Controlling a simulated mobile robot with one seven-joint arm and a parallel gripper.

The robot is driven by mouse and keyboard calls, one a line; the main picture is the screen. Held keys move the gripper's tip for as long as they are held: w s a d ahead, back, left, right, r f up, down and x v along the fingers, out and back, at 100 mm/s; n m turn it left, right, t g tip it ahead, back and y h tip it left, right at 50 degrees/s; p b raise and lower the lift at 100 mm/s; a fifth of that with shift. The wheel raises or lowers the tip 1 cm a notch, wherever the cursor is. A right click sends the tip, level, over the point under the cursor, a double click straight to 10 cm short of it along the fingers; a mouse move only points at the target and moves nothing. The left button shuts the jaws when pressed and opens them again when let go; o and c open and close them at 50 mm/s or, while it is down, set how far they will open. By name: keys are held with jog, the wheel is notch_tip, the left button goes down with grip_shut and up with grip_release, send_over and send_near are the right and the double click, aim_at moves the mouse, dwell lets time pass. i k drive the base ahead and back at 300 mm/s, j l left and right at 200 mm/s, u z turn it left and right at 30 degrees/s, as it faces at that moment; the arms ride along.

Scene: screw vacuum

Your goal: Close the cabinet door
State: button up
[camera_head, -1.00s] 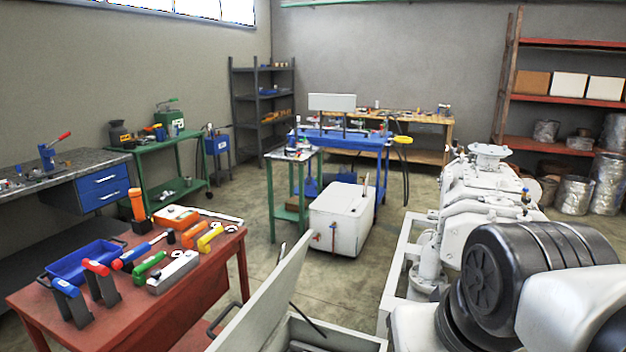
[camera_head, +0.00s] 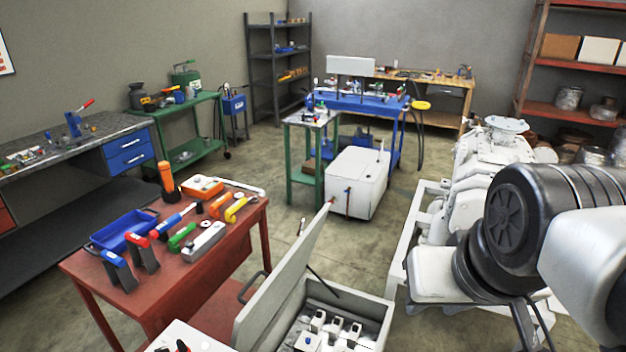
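A grey box-like cabinet (camera_head: 376,318) stands low at the bottom centre, partly cut off by the picture's lower edge. Its door, a flat grey lid panel (camera_head: 285,280), is open and tilted up on the cabinet's left side. A dark handle shows at the panel's left edge, and a thin dark rod shows at its inner side. Several white fittings lie inside the cabinet. My arm shows at the right as a black joint and a white link, to the right of the cabinet. My gripper is out of view.
A red table (camera_head: 215,262) with tools and a blue tray (camera_head: 122,230) stands left of the raised door. A white chest (camera_head: 357,182) stands behind on the floor. White machinery (camera_head: 485,165) stands to the right. Some concrete floor between them is clear.

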aim_at(249, 325)
jog(key=k+j+z, duration=0.2)
jog(key=k+j, duration=0.45)
jog(key=k+j+z, duration=0.1)
jog(key=j, duration=0.25)
jog(key=k+j+z, duration=0.1)
jog(key=j, duration=0.3)
jog(key=k+j, duration=0.2)
jog(key=j, duration=0.15)
jog(key=j+z, duration=0.3)
jog(key=j, duration=0.8)
jog(key=i+j+z, duration=0.1)
jog(key=i+j, duration=0.15)
jog(key=j, duration=0.3)
jog(key=i+z, duration=0.3)
jog(key=i+l, duration=0.05)
